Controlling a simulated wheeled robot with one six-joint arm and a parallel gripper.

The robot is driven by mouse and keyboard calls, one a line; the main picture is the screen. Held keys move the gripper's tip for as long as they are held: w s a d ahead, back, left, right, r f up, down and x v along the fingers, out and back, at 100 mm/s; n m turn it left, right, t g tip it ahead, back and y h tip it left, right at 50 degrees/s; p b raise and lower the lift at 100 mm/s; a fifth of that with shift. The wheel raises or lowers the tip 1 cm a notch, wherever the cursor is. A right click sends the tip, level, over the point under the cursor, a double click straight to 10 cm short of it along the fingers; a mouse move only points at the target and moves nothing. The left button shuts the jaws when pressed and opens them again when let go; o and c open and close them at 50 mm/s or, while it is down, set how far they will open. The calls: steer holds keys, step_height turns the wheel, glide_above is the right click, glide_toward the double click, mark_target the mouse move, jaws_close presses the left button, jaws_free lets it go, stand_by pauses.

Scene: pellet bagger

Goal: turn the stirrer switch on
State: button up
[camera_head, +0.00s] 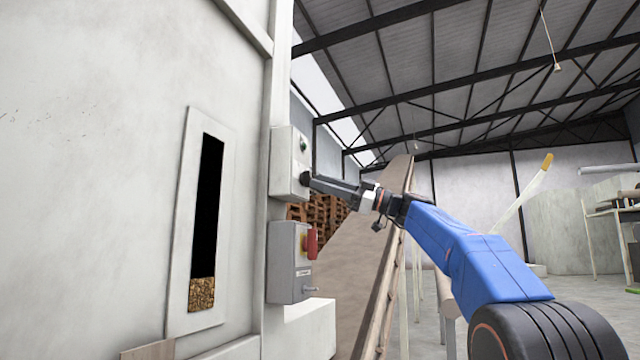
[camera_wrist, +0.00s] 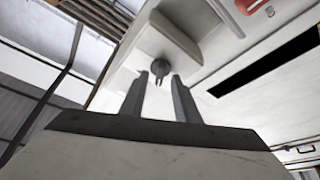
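A pale control box (camera_head: 283,150) is fixed to the machine's edge in the head view. I cannot read any label naming the stirrer switch. My gripper (camera_head: 308,181) reaches from the right to this knob and partly hides it. In the wrist view the knob (camera_wrist: 160,70) shows between the tips of my gripper (camera_wrist: 160,77). The two fingers stand apart, with gaps beside the knob. I cannot tell how deep the knob sits between them.
A grey box (camera_head: 286,270) with a red handle (camera_head: 311,243) on a yellow plate hangs just below. A sloping conveyor (camera_head: 355,265) stands behind and below my arm. A slotted window (camera_head: 203,245) with pellets is in the machine wall to the left.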

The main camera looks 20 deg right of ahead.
steer(key=shift+w+a+r, duration=0.2)
steer(key=shift+w+a, duration=0.05)
steer(key=shift+a, duration=0.3)
jaws_close()
steer(key=shift+m, duration=0.3)
steer(key=m+t+h, duration=0.1)
steer(key=m+t, duration=0.1)
steer(key=m, duration=0.3)
steer(key=m+t+h, duration=0.2)
steer(key=m, duration=0.4)
steer(key=s+m+t+h, duration=0.1)
steer(key=m+t+h, duration=0.1)
steer(key=m, duration=0.3)
steer(key=shift+a+m+t, duration=0.35)
steer(key=shift+m+t, duration=0.05)
steer(key=shift+t, duration=0.2)
